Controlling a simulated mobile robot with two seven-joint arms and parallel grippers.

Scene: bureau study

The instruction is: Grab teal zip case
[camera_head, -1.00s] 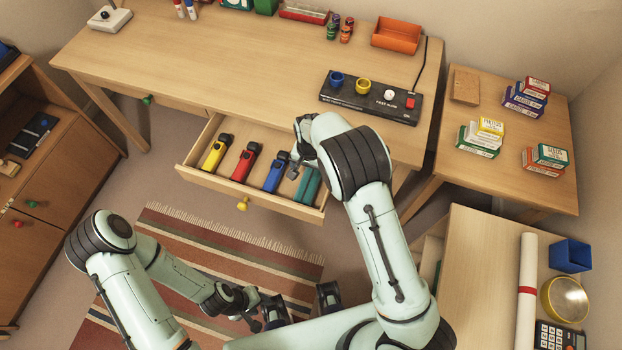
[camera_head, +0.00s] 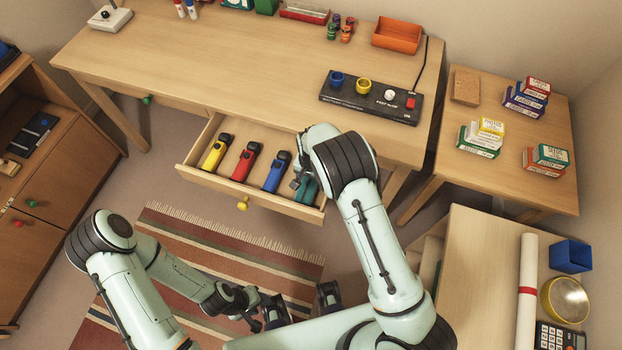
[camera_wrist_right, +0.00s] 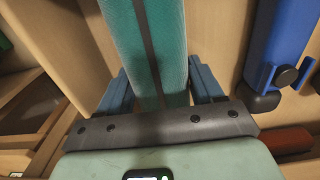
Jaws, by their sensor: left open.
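The teal zip case (camera_head: 309,188) lies at the right end of the open drawer, partly hidden by my right arm. It also shows in the right wrist view (camera_wrist_right: 148,45), a long teal case with a dark zip line. My right gripper (camera_head: 301,180) is over it in the drawer. In the right wrist view its blue fingers (camera_wrist_right: 160,85) stand on either side of the case, close to its sides. I cannot tell if they press on it. My left gripper (camera_head: 262,310) is open, low over the rug and away from the drawer.
Blue (camera_head: 277,172), red (camera_head: 246,162) and yellow (camera_head: 217,152) cases lie left of the teal one in the drawer (camera_head: 250,192). A black switch box (camera_head: 370,98) stands on the desk above. A side table (camera_head: 520,190) with small boxes is at right.

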